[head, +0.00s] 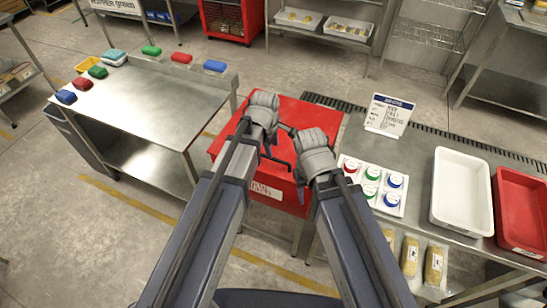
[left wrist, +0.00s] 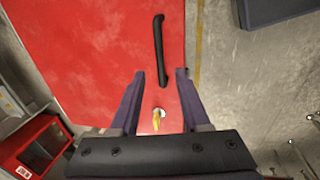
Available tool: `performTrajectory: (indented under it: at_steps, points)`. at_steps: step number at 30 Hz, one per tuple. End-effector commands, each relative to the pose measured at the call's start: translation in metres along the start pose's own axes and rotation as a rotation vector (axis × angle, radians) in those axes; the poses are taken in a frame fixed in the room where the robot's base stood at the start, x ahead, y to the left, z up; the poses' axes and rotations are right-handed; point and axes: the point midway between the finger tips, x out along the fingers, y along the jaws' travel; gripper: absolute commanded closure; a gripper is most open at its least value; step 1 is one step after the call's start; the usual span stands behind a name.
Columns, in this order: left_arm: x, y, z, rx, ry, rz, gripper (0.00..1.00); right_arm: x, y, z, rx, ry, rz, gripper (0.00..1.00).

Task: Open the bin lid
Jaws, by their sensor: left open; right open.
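The bin (head: 225,150) is a red box in the middle of the head view, its red lid lying flat and closed. In the left wrist view the lid (left wrist: 85,45) fills much of the picture and carries a black bar handle (left wrist: 158,45). My left gripper (head: 266,135) is over the lid. Its open fingers (left wrist: 160,76) appear on either side of the handle's near end, with no contact visible. A small yellow piece (left wrist: 156,122) in a pale round fitting shows between the fingers. My right gripper (head: 300,145) is open, close beside the left, over the lid's right part. The grippers partly hide the lid.
A steel table (head: 150,95) with coloured packs stands left. At right, a steel bench (head: 420,165) holds a sign (head: 389,115), a white tray of capped jars (head: 372,185), a white bin (head: 460,190) and a red tray (head: 520,210). Bare floor (head: 110,230) lies front left.

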Motion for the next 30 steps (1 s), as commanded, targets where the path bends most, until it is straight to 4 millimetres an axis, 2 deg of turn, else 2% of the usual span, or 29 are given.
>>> performTrajectory:
  at_steps: [1, 9, 15, 26, 30]
  points:
    - [0.01, -0.001, 0.0, 0.001, 0.0, 0.0, 0.53, 0.01, -0.001, -0.001, 0.0, 0.0, 0.0, 0.5]
    - [0.045, -0.001, 0.0, 0.001, 0.0, 0.0, 0.53, 0.044, -0.004, -0.003, 0.0, 0.0, 0.0, 0.5]
    - [0.064, -0.001, 0.0, 0.001, 0.0, 0.0, 0.53, 0.062, -0.006, -0.004, 0.0, 0.0, 0.0, 0.5]
    - [0.066, 0.0, 0.0, 0.001, 0.0, 0.0, 0.53, 0.064, -0.006, -0.004, 0.0, 0.0, 0.0, 0.5]
    - [0.066, 0.0, 0.0, 0.001, 0.0, 0.0, 0.68, 0.064, -0.006, -0.004, 0.0, 0.0, 0.0, 0.5]
